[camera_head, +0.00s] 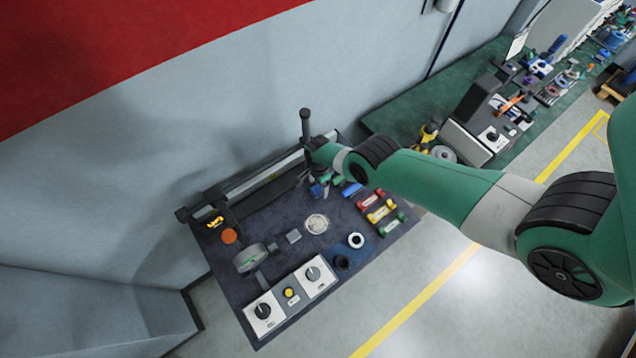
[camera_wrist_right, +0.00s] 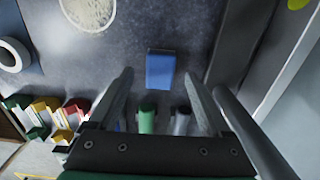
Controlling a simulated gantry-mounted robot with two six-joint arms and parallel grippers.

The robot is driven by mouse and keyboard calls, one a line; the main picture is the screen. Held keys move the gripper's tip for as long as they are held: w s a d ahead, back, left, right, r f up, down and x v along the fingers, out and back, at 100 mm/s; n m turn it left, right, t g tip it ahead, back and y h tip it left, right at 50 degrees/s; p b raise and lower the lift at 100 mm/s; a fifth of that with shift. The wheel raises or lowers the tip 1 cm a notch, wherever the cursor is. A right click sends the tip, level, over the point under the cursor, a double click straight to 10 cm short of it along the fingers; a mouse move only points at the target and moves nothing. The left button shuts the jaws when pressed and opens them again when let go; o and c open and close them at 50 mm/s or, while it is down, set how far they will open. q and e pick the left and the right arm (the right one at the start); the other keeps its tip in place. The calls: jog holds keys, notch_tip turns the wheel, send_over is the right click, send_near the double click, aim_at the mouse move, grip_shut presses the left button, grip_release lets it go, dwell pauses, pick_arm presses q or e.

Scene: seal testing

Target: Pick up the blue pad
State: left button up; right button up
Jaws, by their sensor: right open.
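The blue pad (camera_wrist_right: 160,70) is a small flat rectangle lying on the dark table top. In the right wrist view it appears between and slightly beyond the two fingertips, apart from both. In the head view a small blue patch (camera_head: 316,190) shows under my right gripper (camera_head: 322,182), partly hidden by it. My right gripper also shows in the wrist view (camera_wrist_right: 160,78); its fingers are spread and empty, above the table. The exact height over the pad is hard to tell. My left gripper is not in view.
A round whitish dish (camera_head: 316,224) and a white ring (camera_head: 356,240) lie near the pad. Red, yellow and green holders (camera_head: 381,211) stand at the table's right edge. A green cylinder (camera_wrist_right: 146,118) stands close by the fingers. A rail (camera_head: 265,176) runs along the back.

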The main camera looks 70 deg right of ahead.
notch_tip(320, 180, down, 2)
jog(key=shift+b, duration=0.35)
jog(key=shift+r, duration=0.15)
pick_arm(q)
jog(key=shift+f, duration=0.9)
pick_arm(e)
grip_shut()
